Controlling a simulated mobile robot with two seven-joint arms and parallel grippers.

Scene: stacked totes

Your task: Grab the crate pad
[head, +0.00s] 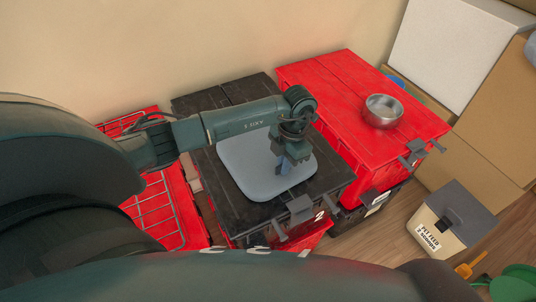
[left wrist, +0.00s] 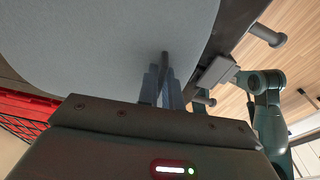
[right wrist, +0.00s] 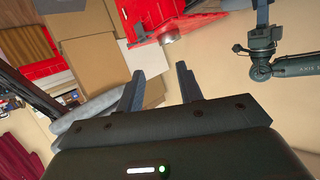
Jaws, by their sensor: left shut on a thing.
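The crate pad (head: 249,176) is a grey-blue rounded pad on the black lid of the middle tote (head: 330,176). It also fills the top of the left wrist view (left wrist: 100,45). My left gripper (head: 287,165) comes down over the pad's right part. Its fingers (left wrist: 163,82) are close together, shut on the pad, with a thin dark strip between them. The gripper hides the exact spot held in the head view. My right gripper (right wrist: 160,85) is open and empty, away from the pad, its two fingers well apart.
A red tote (head: 340,85) with a metal bowl (head: 383,111) on its lid stands to the right. A red wire-topped crate (head: 167,210) is at the left. Cardboard boxes (head: 490,120) and a pet feed bin (head: 450,219) stand farther right. A wall is behind.

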